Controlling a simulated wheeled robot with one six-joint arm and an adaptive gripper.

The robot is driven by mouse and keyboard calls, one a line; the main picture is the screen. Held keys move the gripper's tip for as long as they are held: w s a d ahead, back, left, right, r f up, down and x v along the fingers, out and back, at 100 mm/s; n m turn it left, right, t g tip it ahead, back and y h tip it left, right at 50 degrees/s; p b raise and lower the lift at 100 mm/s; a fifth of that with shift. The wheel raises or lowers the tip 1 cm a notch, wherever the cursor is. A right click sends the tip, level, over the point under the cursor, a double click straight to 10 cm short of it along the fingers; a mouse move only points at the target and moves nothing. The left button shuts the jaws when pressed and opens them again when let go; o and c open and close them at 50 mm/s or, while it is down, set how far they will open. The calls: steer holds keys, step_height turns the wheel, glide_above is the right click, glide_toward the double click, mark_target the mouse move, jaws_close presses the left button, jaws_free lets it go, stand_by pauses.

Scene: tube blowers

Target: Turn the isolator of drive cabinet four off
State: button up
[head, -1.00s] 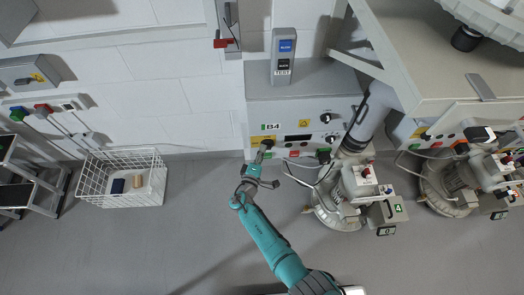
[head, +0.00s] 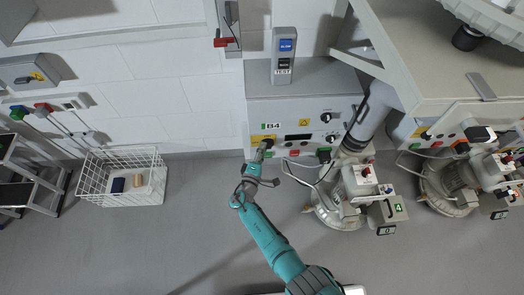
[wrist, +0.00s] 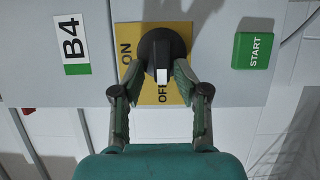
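The isolator of the B4 cabinet (head: 305,112) is a black rotary knob (wrist: 163,45) on a yellow ON/OFF plate (wrist: 185,32). In the wrist view its white mark points down at the word OFF, and ON is to the left. My gripper (wrist: 161,68) has one finger on each side of the knob's handle. Whether the fingers press on the handle or stand just clear of it, I cannot tell. In the head view my gripper (head: 264,149) is at the cabinet's lower left corner and hides most of the knob.
A green START button (wrist: 253,50) is right of the knob in the wrist view. A white wire basket (head: 122,180) is on the floor at left. The floor between basket and arm is clear.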

steer(key=shift+s+f, duration=0.1)
steer(key=shift+s, duration=0.05)
steer(key=v, duration=1.1)
steer(key=shift+s+a, duration=0.15)
steer(key=shift+s, duration=0.25)
steer(key=shift+f, duration=0.1)
